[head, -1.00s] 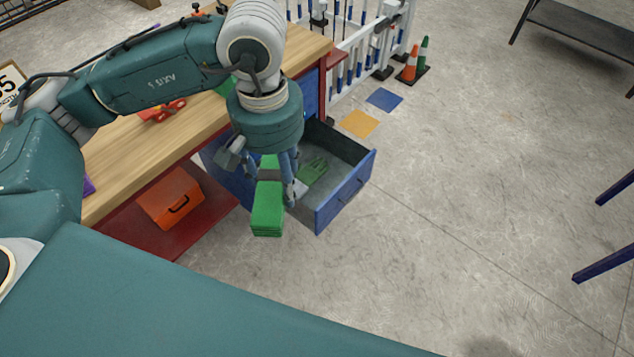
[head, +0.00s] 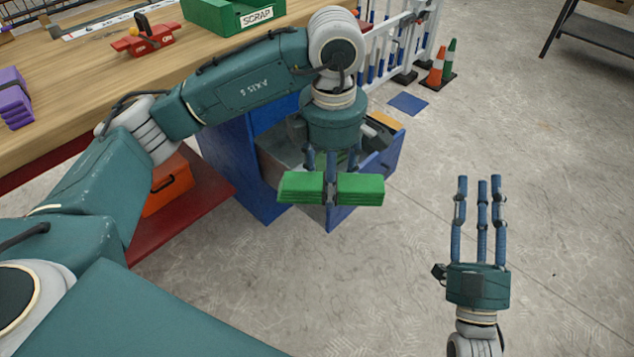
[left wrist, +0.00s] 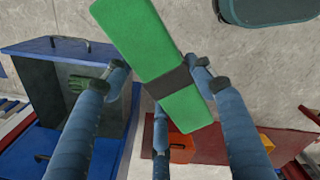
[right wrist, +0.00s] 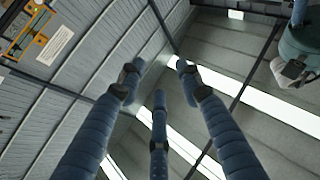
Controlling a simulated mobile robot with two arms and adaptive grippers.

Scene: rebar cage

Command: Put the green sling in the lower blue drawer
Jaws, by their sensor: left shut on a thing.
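The green sling (head: 361,189) is a folded green bundle with a dark band around its middle. My left gripper (head: 331,186) is shut on it at the band and holds it level, in front of the open blue drawer (head: 378,177) in the head view. The sling also shows in the left wrist view (left wrist: 143,42), between the fingers, with the drawer (left wrist: 62,48) to its left and a green glove (left wrist: 78,84) inside. My right gripper (head: 480,185) is open and empty over the floor at the right, its fingers apart in the right wrist view (right wrist: 160,75).
The wooden workbench (head: 85,85) carries a green scrap bin (head: 215,14), a red tool (head: 143,40) and a purple folded bundle (head: 14,98). An orange case (head: 168,188) sits on the red lower shelf (head: 190,215). Cones (head: 437,68) stand beyond.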

